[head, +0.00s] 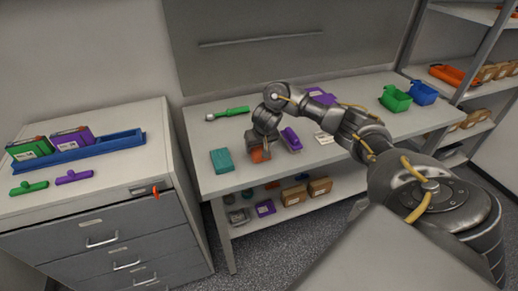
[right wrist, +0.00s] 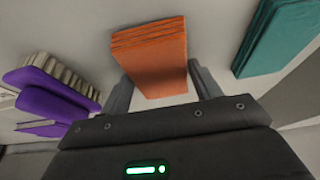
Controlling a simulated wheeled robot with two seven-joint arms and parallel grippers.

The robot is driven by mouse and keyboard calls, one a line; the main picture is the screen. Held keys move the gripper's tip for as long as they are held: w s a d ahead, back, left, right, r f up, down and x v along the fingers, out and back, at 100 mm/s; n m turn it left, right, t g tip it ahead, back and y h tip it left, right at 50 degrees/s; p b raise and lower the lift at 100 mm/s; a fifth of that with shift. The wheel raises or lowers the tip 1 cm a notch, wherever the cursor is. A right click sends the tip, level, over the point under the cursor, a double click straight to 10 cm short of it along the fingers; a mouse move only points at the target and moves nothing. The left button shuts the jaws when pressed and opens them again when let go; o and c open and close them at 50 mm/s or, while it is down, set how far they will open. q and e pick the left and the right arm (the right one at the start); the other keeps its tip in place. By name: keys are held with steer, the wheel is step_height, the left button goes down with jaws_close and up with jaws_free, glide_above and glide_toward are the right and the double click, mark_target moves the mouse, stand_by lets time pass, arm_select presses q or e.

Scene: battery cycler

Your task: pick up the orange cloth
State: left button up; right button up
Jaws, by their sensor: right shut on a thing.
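The orange cloth (right wrist: 152,60) is a folded stack with layered edges, seen between the two fingers of my right gripper (right wrist: 160,85) in the right wrist view. In the head view the cloth (head: 258,155) shows as a small orange patch below my right gripper (head: 260,147), near the front edge of the workbench (head: 210,185). The right gripper is shut on the cloth. I cannot tell whether the cloth still touches the bench. My left gripper is not in view.
A teal folded cloth (head: 222,160) lies left of the gripper and a purple brush (head: 291,140) lies to its right. A green-handled tool (head: 228,113) lies behind. Green (head: 395,98) and blue (head: 423,93) bins stand at the right. A drawer cabinet (head: 110,215) stands left across a gap.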

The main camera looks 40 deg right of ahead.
mark_target(258, 148)
step_height(258, 148, up, 3)
steer(key=shift+w+r+p, duration=0.1)
steer(key=shift+r+p, duration=0.05)
steer(key=shift+p, duration=0.45)
steer(key=s+a+r+p, duration=0.2)
steer(key=a+r+p, duration=0.1)
steer(key=a, duration=0.3)
steer(key=s+a+r+p, duration=0.3)
steer(key=a+r+p, duration=0.1)
steer(key=a+r, duration=0.2)
steer(key=shift+a, duration=0.65)
